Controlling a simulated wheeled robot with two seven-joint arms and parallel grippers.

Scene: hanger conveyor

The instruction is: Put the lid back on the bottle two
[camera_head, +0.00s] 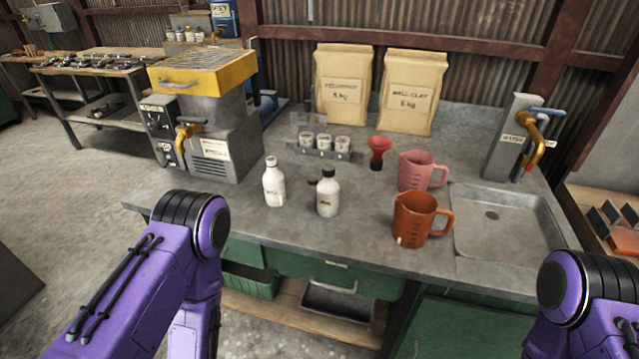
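Two white bottles stand upright near the front middle of the grey worktop. The left bottle (274,186) is a little taller and has a narrow pale top. The labels are too small to tell which is bottle two. My purple arms show at the lower left and lower right, but neither gripper is in view.
A rack of small jars (323,146), a red funnel (379,150), a pink jug (418,171) and an orange jug (415,217) stand around the bottles. A yellow-topped machine (206,128) is left, a sink (508,229) right. Worktop (243,220) before the bottles is clear.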

